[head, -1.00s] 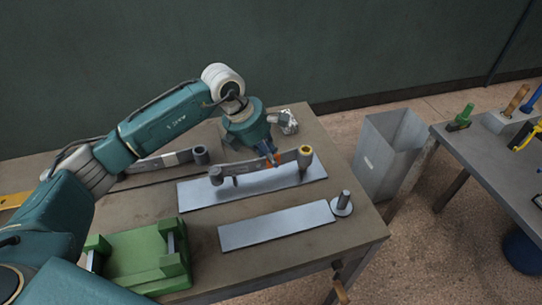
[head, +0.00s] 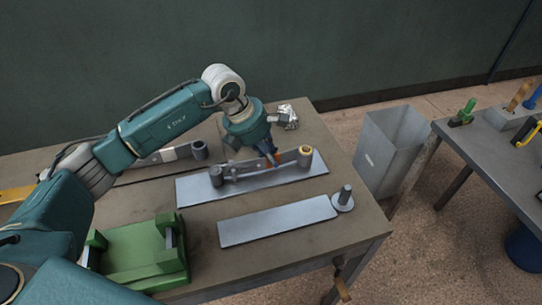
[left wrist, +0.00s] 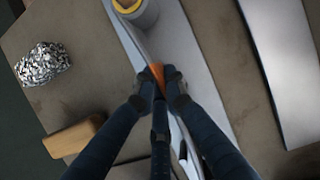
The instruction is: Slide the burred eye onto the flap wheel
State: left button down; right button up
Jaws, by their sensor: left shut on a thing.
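A grey leaf spring (head: 240,171) lies along the far pale mat (head: 190,193), with a plain eye (head: 216,176) at its left end and a yellow-ringed eye (head: 305,156) at its right end. The ringed eye also shows in the left wrist view (left wrist: 137,12). I cannot tell which eye is burred. My left gripper (head: 270,160) is shut on the spring, near an orange patch (left wrist: 157,72). A grey upright post on a round base (head: 344,196), possibly the flap wheel, stands apart near the table's right edge. My right gripper is not in view.
A second spring (head: 160,157) lies at the back left. A green fixture (head: 145,262) sits at the front left. The near pale mat (head: 278,220) is bare. Crumpled foil (head: 287,115) lies at the back. A grey bin (head: 388,150) and another table (head: 475,150) stand to the right.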

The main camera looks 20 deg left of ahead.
pick_arm(q)
jog(key=shift+f, duration=0.1)
jog(key=c, duration=1.7)
grip_release()
jog(key=shift+c, duration=0.2)
jog(key=shift+s+f, duration=0.15)
jog(key=shift+f, duration=0.05)
jog(key=shift+a+r, duration=0.15)
jog(key=shift+r, duration=0.15)
jog(key=v, duration=1.1)
jog(key=shift+s+r, duration=0.1)
jog(key=shift+r, duration=0.25)
